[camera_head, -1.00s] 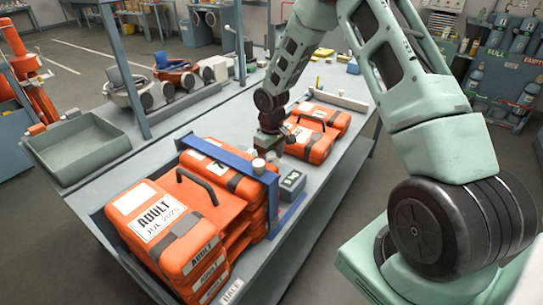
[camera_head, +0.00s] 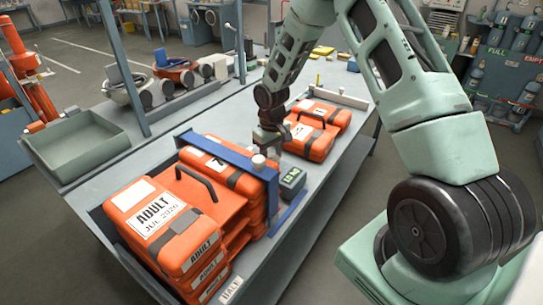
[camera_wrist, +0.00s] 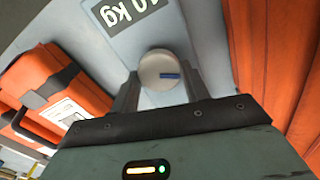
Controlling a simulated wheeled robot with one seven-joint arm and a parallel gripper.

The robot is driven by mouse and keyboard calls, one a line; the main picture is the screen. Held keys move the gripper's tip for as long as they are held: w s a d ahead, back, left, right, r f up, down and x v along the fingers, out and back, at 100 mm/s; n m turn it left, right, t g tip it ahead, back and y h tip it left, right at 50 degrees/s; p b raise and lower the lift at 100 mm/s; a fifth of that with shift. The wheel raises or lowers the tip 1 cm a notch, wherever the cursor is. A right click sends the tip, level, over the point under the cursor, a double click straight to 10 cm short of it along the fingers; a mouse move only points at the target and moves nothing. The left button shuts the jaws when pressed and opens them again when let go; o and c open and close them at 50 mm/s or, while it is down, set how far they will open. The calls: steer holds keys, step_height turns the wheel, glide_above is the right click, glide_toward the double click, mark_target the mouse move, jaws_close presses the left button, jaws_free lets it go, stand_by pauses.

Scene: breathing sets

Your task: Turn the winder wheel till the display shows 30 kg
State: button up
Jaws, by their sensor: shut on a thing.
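The winder wheel (camera_wrist: 160,70) is a pale round knob with a blue mark on a light grey-blue panel in the wrist view. My gripper (camera_wrist: 162,88) is shut on it, one dark finger at each side. In the head view my gripper (camera_head: 268,148) points down beside the blue frame, and its fingertips are hard to make out. The display (camera_wrist: 125,12) is beyond the wheel, tilted and partly cut off at the top edge; it seems to read 10 kg. In the head view the small dark display box (camera_head: 292,182) is right of the frame, its figures too small to read.
More orange cases (camera_head: 320,115) lie behind my gripper. A grey-green tray (camera_head: 80,145) stands at the left.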

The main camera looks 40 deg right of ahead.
steer(key=m+b, duration=0.1)
steer(key=m, duration=0.3)
steer(key=shift+b, duration=0.3)
steer(key=m, duration=0.5)
steer(key=shift+b, duration=0.4)
steer(key=m, duration=0.4)
steer(key=shift+d+r, duration=0.1)
steer(key=shift+m+p, duration=0.65)
steer(key=shift+m, duration=1.85)
steer(key=o, duration=1)
